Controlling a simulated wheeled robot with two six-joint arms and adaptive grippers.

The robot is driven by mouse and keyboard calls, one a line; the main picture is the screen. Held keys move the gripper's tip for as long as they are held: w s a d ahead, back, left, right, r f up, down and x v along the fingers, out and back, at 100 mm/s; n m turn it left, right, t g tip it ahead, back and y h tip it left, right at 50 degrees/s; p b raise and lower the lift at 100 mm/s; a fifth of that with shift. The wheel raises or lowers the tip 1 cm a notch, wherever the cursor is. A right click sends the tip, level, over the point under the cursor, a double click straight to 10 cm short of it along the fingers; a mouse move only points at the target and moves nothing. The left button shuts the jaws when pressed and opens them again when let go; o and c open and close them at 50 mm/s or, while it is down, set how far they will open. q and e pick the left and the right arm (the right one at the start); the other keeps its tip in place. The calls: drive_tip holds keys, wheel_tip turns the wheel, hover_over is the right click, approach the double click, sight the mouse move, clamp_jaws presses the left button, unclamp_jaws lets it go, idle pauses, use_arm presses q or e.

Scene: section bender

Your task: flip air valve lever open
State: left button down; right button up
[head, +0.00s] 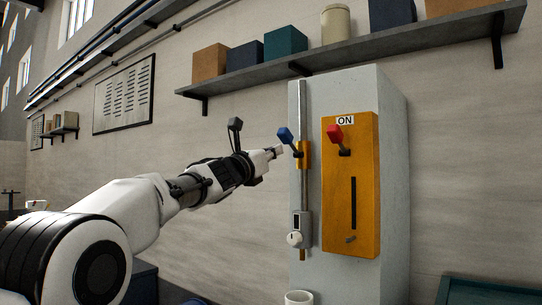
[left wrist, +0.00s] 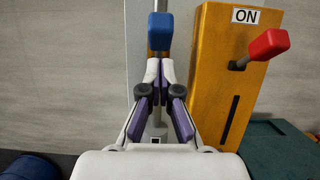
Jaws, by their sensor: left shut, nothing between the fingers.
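A blue-handled lever (head: 286,135) sits on a brass valve body (head: 304,155) on a thin vertical pipe (head: 302,108). Its handle tilts up and to the left in the head view. In the left wrist view, the blue handle (left wrist: 160,31) stands straight ahead, just beyond the fingertips. My left gripper (head: 277,150) is shut and empty, close to the left of the lever. Its fingertips also show in the left wrist view (left wrist: 160,70); I cannot tell whether they touch the lever. My right gripper is out of view.
An orange panel (head: 367,200) with a red lever (head: 334,133), an ON label (head: 345,120) and a dark slot stands right beside the pipe on a grey cabinet (head: 394,170). A shelf (head: 350,50) runs above.

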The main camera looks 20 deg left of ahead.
use_arm(q)
drive_tip(key=s+a+r+b, duration=0.2)
drive_tip(key=s+a+r, duration=0.1)
drive_tip(key=s, duration=0.7)
drive_tip(key=shift+a, duration=0.6)
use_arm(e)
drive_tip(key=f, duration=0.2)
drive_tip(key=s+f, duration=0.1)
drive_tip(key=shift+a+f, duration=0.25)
use_arm(q)
drive_tip(key=shift+w+d+f, duration=0.1)
drive_tip(key=shift+d, duration=0.05)
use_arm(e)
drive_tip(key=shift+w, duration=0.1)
